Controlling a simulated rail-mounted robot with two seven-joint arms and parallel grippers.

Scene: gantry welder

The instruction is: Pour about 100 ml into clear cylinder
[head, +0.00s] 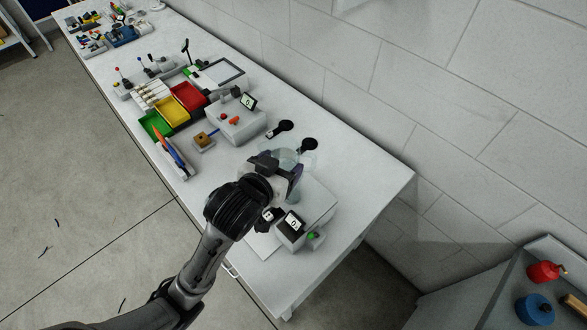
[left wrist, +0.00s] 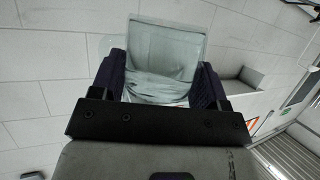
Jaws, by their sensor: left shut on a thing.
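My left gripper (head: 284,176) is shut on a clear vessel (head: 284,156) above the right end of the bench. In the left wrist view, the vessel (left wrist: 165,55) sits between the two dark fingers and seems to hold a clear liquid. Another clear cylinder (head: 309,160) shows faintly just right of the held vessel, partly hidden behind it; whether they touch I cannot tell. Whether any liquid is in that cylinder I cannot tell. My right gripper is not in view.
A white device with a small display (head: 292,223) stands in front of the gripper. Another device with a display (head: 236,122) stands farther along the bench (head: 372,180). Green, yellow and red bins (head: 187,97) lie beyond. A block wall runs behind.

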